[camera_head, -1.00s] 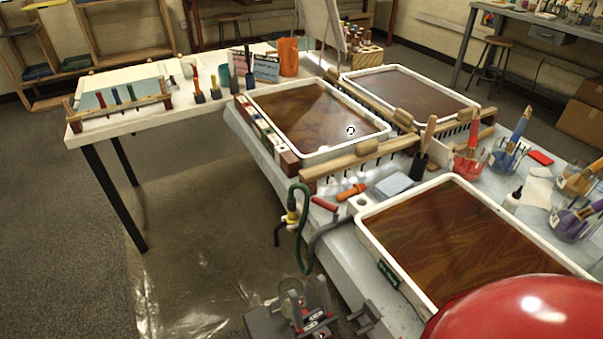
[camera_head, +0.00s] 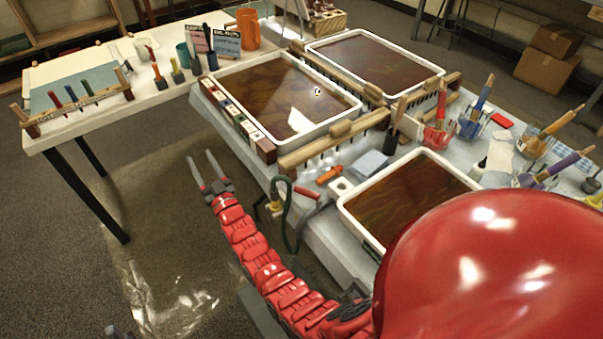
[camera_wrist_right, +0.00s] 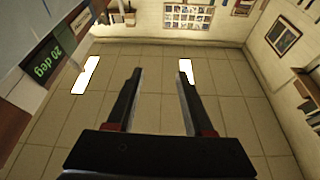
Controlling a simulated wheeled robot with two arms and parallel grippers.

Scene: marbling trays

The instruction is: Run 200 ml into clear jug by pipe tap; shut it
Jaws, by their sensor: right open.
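The pipe tap (camera_head: 275,201), with yellow and dark parts and a green hose (camera_head: 286,225), is at the near-left table edge by the front tray. My right gripper (camera_head: 207,168) is left of the tap, over the floor and apart from the table. Its two fingers are spread and empty; the right wrist view shows the same open fingers (camera_wrist_right: 160,95) with only floor and wall beyond. I cannot make out the clear jug in either present view.
The front marbling tray (camera_head: 349,213) is partly covered by my large red body part. Another tray (camera_head: 218,92) and wooden combs stand behind it. A green "20 deg" label (camera_wrist_right: 45,62) shows at the wrist view's left. Floor left of the tap is open.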

